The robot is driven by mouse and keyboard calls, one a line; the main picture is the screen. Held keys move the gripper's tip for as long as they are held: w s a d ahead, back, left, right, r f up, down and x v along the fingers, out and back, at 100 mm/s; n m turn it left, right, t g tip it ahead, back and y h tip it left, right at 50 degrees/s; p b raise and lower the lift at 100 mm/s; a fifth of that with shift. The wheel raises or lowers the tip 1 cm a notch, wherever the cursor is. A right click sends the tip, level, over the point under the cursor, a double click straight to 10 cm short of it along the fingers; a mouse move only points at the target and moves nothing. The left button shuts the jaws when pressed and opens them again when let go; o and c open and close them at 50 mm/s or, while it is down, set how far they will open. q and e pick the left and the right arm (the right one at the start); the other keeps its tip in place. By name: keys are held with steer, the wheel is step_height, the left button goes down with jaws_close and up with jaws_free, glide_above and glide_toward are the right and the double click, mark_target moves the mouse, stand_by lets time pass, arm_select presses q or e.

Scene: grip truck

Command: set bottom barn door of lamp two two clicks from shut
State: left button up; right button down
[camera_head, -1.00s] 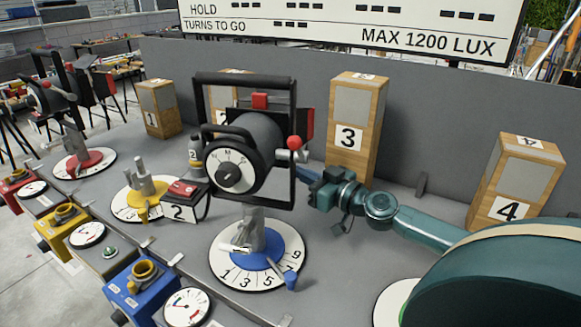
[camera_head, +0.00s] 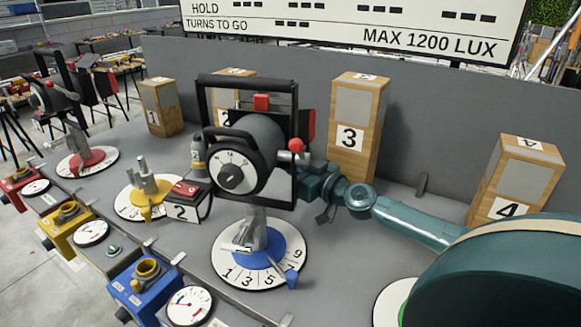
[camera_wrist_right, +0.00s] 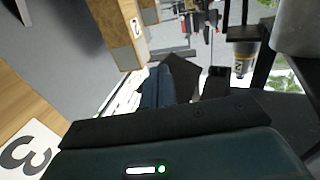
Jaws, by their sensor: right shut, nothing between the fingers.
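A black lamp head (camera_head: 255,150) with a dial on its back stands in a black frame on a blue round base (camera_head: 250,258) with a numbered white ring. A box marked 2 (camera_head: 187,208) stands beside it. A dark flap with a red face (camera_head: 307,122) shows at the lamp's far right side; the bottom barn door cannot be made out. My right gripper (camera_head: 306,182) is shut and empty at the right side of the lamp frame, its tips partly hidden. Its dark fingers (camera_wrist_right: 188,85) show in the right wrist view. My left gripper is not in view.
Wooden blocks marked 3 (camera_head: 354,120) and 4 (camera_head: 515,180) stand along the grey back wall. A yellow base (camera_head: 147,200) with upright pegs stands left of the lamp. Another lamp on a red base (camera_head: 85,160) stands farther left. Blue box (camera_head: 145,285) is at the front edge.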

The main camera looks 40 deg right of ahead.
steer(key=shift+r, duration=0.15)
steer(key=shift+w+d+r+p, duration=0.2)
steer(key=shift+d+r+p, duration=0.15)
steer(key=shift+r, duration=0.2)
steer(key=shift+w+d+r+p, duration=0.2)
steer(key=shift+r+p, duration=0.2)
steer(key=shift+r, duration=0.1)
steer(key=shift+r+p, duration=0.25)
steer(key=shift+p, duration=0.05)
steer(key=shift+w+d+f+b, duration=0.15)
steer(key=shift+d+f+b, duration=0.05)
steer(key=shift+f+b, duration=0.65)
steer(key=shift+r, duration=0.1)
